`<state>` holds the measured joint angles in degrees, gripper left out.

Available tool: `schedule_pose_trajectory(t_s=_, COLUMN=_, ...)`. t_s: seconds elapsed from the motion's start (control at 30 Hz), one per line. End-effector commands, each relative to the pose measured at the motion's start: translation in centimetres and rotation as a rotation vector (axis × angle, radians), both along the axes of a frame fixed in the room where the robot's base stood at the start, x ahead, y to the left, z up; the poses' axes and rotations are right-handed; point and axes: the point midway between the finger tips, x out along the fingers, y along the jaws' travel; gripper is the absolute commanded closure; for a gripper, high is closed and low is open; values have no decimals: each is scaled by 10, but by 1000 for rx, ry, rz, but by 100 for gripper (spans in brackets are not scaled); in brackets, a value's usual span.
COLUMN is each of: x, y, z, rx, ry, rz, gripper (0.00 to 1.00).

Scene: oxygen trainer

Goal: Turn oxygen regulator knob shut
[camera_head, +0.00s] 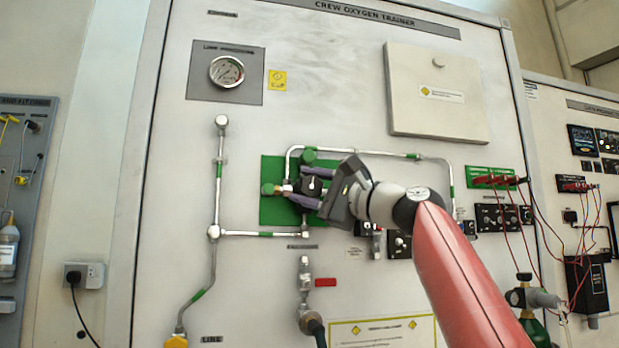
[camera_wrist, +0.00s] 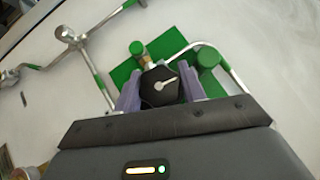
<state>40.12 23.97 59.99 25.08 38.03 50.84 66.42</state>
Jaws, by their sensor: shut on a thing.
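The oxygen regulator knob (camera_wrist: 160,87) is black and faceted with a white pointer, in the middle of the wrist view. My gripper (camera_wrist: 159,92) has its two purple fingers on either side of the knob, shut on it. In the wrist view the pointer slants toward the upper right. In the head view the knob (camera_head: 312,186) sits before a green plate (camera_head: 271,212), between the fingers of my gripper (camera_head: 309,188). Green caps (camera_wrist: 207,57) of the regulator stand beside it. The knob's lower part is hidden by my gripper.
A round pressure gauge (camera_head: 226,71) is at the panel's upper left. Metal pipes (camera_head: 219,180) run around the green plate. A beige cover box (camera_head: 436,92) stands out at upper right. A red-handled valve (camera_head: 325,282) is below. Red cables (camera_head: 507,220) hang at the right.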

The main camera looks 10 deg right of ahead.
Motion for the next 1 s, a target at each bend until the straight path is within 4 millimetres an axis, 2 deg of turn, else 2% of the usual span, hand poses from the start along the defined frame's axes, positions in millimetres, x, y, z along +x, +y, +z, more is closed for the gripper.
schedule_pose_trajectory(t_s=0.57, x=0, y=0, z=1, rx=-33, ry=-2, rz=-1, gripper=82)
schedule_pose_trajectory(t_s=0.6, x=0, y=0, z=1, rx=-33, ry=-2, rz=-1, gripper=57)
schedule_pose_trajectory(t_s=0.73, x=0, y=0, z=0, rx=-33, ry=-2, rz=-1, gripper=40)
schedule_pose_trajectory(t_s=1.0, x=0, y=0, z=0, rx=-33, ry=-1, rz=0, gripper=38)
